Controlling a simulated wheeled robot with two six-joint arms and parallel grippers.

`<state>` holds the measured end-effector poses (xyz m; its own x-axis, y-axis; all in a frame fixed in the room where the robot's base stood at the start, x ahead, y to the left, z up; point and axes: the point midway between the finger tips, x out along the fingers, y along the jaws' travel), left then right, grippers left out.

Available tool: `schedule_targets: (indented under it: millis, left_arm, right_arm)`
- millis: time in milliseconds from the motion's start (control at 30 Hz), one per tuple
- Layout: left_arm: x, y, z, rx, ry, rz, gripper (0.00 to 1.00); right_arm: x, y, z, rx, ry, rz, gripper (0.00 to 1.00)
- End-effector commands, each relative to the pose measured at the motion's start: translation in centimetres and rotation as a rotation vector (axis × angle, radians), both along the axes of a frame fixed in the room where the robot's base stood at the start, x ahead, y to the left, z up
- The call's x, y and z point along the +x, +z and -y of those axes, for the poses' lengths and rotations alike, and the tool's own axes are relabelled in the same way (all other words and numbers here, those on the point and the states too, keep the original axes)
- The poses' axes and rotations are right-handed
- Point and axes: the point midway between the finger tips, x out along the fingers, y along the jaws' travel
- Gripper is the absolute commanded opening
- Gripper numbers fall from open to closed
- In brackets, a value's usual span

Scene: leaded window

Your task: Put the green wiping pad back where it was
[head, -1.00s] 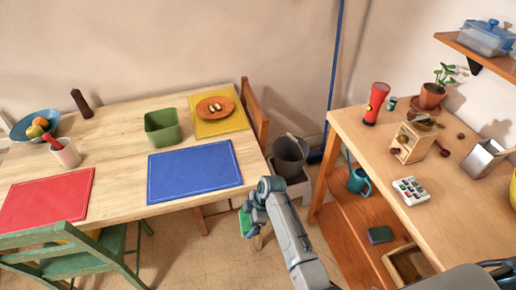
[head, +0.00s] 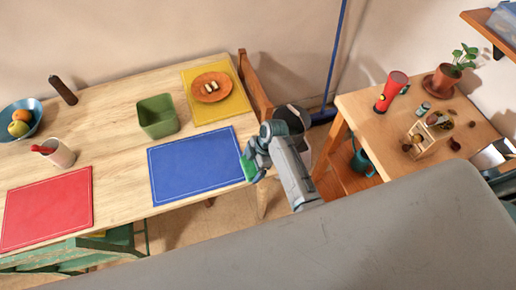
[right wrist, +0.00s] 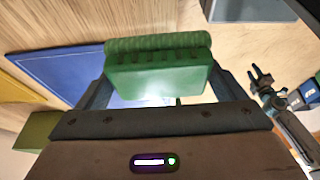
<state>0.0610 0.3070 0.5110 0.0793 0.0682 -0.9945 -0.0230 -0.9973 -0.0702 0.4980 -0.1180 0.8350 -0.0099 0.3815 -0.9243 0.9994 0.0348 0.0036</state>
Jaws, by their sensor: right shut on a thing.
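The green wiping pad (head: 248,166) is in my right gripper (head: 255,158), at the right edge of the blue mat (head: 195,166) in the head view. In the right wrist view the pad (right wrist: 157,75) sits between the two fingers, with a ribbed strip along its upper side. The gripper is shut on it. I cannot tell how high the pad is above the table. My left gripper (right wrist: 262,78) shows small at the right of the right wrist view, its fingers apart and empty. It is not in the head view.
The wooden table (head: 105,150) also bears a red mat (head: 45,208), a green bin (head: 158,117), a yellow mat (head: 228,106) with a plate (head: 211,87), and a cup (head: 62,155). A grey bucket (head: 293,118) stands behind my right arm. A workbench (head: 372,125) is at the right.

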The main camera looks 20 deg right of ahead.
Motion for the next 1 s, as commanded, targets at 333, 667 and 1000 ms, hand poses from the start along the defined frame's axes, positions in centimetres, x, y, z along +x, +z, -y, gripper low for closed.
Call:
schedule_targets:
  millis: [333, 667, 1000]
  left_arm:
    - [2.9, -3.8, -0.3, 0.003, -0.002, 0.037, 0.36]
    - [2.3, -5.3, -0.6, 0.006, -0.003, 0.031, 0.36]
    - [1.5, -8.0, -0.6, 0.007, -0.003, 0.019, 0.36]
  right_arm:
    - [6.5, -1.2, 4.2, -0.001, -0.001, 0.003, 0.69]
    - [7.3, -2.0, 4.7, 0.001, -0.001, 0.001, 0.69]
    - [7.3, -4.4, 4.7, 0.0, -0.001, 0.002, 0.69]
